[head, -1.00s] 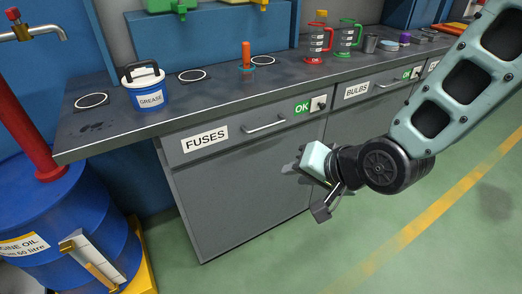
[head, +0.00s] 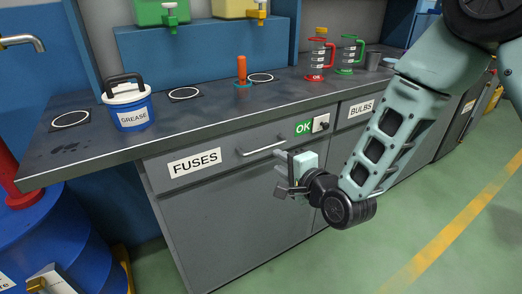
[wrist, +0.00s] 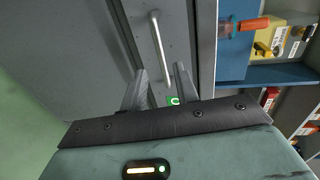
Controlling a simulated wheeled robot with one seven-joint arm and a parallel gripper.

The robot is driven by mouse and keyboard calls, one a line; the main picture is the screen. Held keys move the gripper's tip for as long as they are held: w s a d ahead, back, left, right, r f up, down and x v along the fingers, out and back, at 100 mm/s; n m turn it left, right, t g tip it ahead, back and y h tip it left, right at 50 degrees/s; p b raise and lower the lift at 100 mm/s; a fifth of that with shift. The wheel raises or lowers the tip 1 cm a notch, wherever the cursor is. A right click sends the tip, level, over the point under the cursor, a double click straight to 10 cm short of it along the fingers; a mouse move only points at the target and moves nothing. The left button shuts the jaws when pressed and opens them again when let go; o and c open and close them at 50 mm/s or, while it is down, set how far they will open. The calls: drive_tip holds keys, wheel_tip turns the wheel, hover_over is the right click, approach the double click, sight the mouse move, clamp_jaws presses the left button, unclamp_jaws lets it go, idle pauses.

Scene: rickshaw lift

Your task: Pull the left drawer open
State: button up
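The left drawer (head: 215,161), labelled FUSES, is a grey front under the worktop and looks closed. Its bar handle (head: 262,148) is pale metal. In the wrist view the handle (wrist: 159,46) runs lengthwise, its near end in line with the gap between my fingers. My gripper (head: 279,173) is in front of the drawer, just below and right of the handle. In the wrist view my gripper (wrist: 160,88) is open, with nothing seen clamped between its fingers. Whether a finger touches the drawer front I cannot tell.
A green OK sign and a knob (head: 321,123) are right of the handle. The BULBS drawer (head: 359,109) is farther right. The worktop (head: 190,122) holds a grease tub (head: 128,108) and an orange-handled tool (head: 242,71). Green floor in front is clear.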

sight(262, 151)
drive_tip(key=x, duration=1)
drive_tip(key=shift+w, duration=0.15)
clamp_jaws()
